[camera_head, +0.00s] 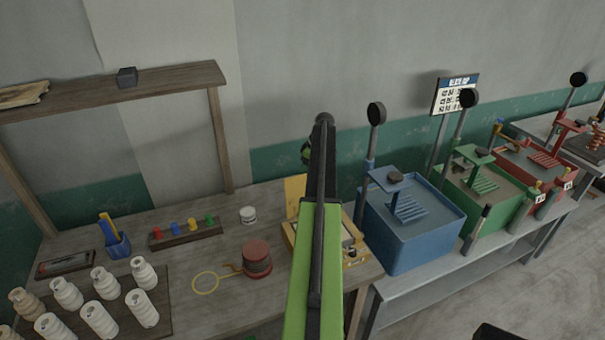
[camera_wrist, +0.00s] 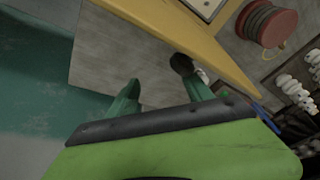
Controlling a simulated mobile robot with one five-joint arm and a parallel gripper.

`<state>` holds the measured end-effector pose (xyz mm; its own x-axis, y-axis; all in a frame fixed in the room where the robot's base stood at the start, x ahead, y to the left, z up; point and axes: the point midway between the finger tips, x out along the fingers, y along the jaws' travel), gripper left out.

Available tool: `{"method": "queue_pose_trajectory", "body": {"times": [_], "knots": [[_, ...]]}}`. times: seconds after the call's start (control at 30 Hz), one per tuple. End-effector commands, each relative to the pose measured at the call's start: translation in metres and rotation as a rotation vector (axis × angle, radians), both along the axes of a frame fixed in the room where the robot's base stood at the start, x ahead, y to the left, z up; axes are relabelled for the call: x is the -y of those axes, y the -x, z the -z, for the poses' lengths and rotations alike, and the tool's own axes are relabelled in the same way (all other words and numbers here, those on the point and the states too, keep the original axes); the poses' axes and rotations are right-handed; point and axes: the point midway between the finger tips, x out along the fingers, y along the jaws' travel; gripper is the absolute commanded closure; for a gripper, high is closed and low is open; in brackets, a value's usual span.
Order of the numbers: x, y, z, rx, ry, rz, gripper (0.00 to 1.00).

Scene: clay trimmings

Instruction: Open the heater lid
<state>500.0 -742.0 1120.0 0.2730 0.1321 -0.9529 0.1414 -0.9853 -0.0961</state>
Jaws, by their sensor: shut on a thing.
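The yellow heater box (camera_head: 355,261) stands at the right end of the wooden bench, partly hidden behind my arm. Its yellow lid (camera_head: 294,192) stands up steeply at the back. In the wrist view the lid (camera_wrist: 215,55) is a yellow slab seen nearly along its edge. A dark round knob (camera_wrist: 182,64) shows beside the lid, by the right fingertip. My gripper (camera_wrist: 162,82) has its two green fingers around this spot and is shut on the lid's knob, though the exact contact is hard to see. In the head view my gripper (camera_head: 307,152) is mostly hidden by my arm.
A red-brown drum (camera_head: 257,257) with a ring handle sits left of the heater. A blue machine (camera_head: 405,235) stands close at right. The wall is behind.

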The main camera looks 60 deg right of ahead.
Motion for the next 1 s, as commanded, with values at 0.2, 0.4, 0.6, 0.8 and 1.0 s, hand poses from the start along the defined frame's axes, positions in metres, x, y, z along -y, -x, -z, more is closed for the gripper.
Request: {"method": "queue_pose_trajectory", "body": {"times": [0.2,0.4,0.6,0.8,1.0], "knots": [[0.002,0.002,0.0,-0.003,0.004,0.002,0.52],[0.001,0.002,-0.002,-0.002,0.002,0.001,0.52],[0.003,0.006,-0.025,-0.001,0.001,0.001,0.52],[0.01,0.018,-0.069,-0.001,0.001,0.002,0.52],[0.016,0.03,-0.108,-0.002,0.002,0.002,0.52]]}}
